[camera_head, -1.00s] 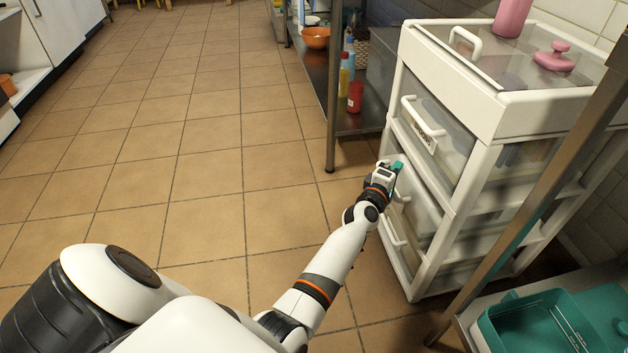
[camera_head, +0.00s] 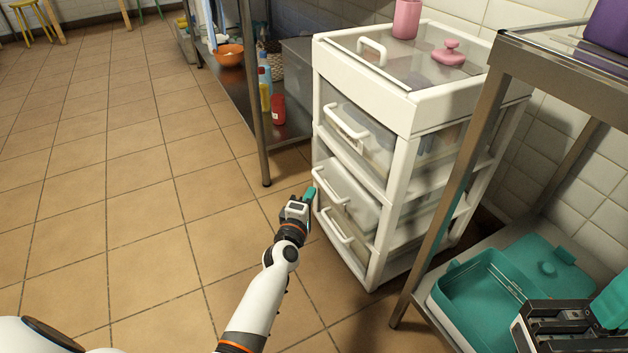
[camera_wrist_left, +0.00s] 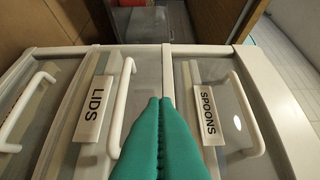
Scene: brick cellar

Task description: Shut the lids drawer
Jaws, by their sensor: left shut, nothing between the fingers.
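The white drawer unit (camera_head: 400,105) stands right of centre with three clear-fronted drawers. The lids drawer (camera_head: 352,198) appears to be the middle one; its LIDS label (camera_wrist_left: 94,110) and white handle (camera_wrist_left: 122,108) show in the left wrist view. It looks nearly level with its neighbours, but I cannot tell whether it is fully in. My left gripper (camera_head: 311,191) is shut and empty at the middle drawer's handle; its teal fingers (camera_wrist_left: 160,102) lie just beside that handle, contact unclear. My right gripper (camera_head: 598,316) is partly in view at the lower right, its opening unclear.
The SPOONS drawer (camera_wrist_left: 210,115) is beside the lids drawer. A pink cup (camera_head: 407,18) and pink lid (camera_head: 449,54) sit on top of the unit. A metal rack (camera_head: 478,150) with a teal container (camera_head: 478,300) stands close on the right. Open tiled floor lies left.

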